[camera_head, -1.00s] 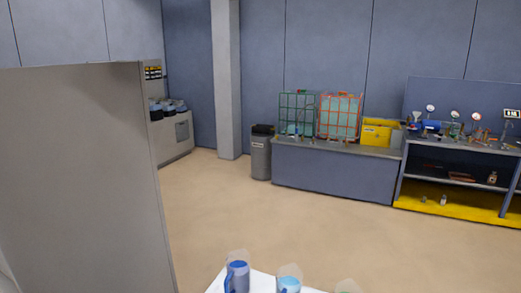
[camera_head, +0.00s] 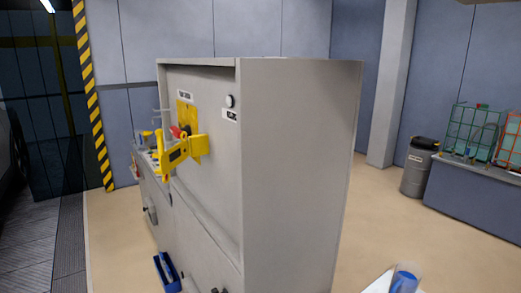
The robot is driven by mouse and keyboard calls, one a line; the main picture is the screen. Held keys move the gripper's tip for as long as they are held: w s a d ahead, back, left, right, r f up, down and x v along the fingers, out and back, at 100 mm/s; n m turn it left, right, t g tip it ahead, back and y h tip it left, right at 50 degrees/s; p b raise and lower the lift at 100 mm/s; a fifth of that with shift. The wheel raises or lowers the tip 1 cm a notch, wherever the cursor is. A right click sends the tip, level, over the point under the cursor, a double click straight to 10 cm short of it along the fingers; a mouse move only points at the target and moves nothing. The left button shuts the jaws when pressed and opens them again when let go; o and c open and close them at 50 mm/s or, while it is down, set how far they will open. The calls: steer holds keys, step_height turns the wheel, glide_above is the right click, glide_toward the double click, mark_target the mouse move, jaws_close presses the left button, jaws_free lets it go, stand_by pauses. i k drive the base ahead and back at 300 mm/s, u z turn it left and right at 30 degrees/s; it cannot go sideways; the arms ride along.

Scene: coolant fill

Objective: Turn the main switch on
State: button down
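A grey cabinet (camera_head: 295,160) stands in the middle of the view, its front turned to the left. On the upper front is a yellow plate (camera_head: 185,112) under a small label. A red part (camera_head: 178,132), which looks like the switch handle, shows in front of the plate. I cannot tell the switch's position. A round white lamp or button (camera_head: 230,101) sits to the right, above another label.
A blue container (camera_head: 404,281) stands on a white surface (camera_head: 380,285) at the lower right. A small blue bin (camera_head: 167,272) is at the cabinet's lower front. A grey trash bin (camera_head: 417,167) and bench stand at the right. Floor is clear between cabinet and bench.

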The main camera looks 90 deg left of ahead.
mark_target(174, 130)
steer(key=u, duration=1.4)
steer(key=k, duration=0.15)
steer(key=u, duration=2.05)
steer(key=i, duration=1)
steer(key=u, duration=0.2)
